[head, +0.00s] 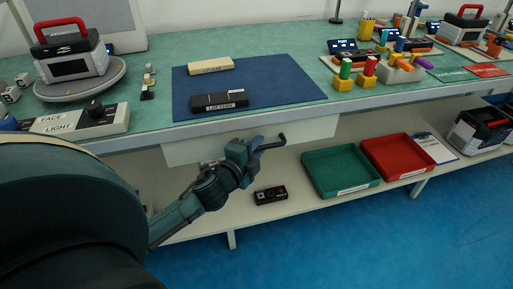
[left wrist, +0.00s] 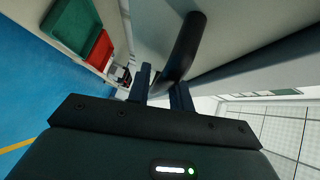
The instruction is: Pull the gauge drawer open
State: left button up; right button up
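The gauge drawer (head: 200,150) is a pale front panel under the front edge of the bench, below the blue mat. Its dark bar handle (head: 281,141) sticks out toward the right part of the panel. My left gripper (head: 264,146) is at this handle. In the left wrist view the handle (left wrist: 186,42) runs down between the two fingers of my left gripper (left wrist: 161,88), which stand close together on either side of it. The drawer looks shut or nearly so; its inside is hidden. My right gripper is not in view.
On the lower shelf are a black device (head: 271,195), a green tray (head: 340,187) and a red tray (head: 372,163). The blue mat (head: 275,82) on the bench holds two labelled boxes. A control box (head: 88,119) stands at the bench's front left. Blue floor lies open in front.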

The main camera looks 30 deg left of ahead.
pick_arm(q)
jog(key=shift+c, duration=0.5)
grip_shut()
jog(key=shift+s+d, duration=0.1)
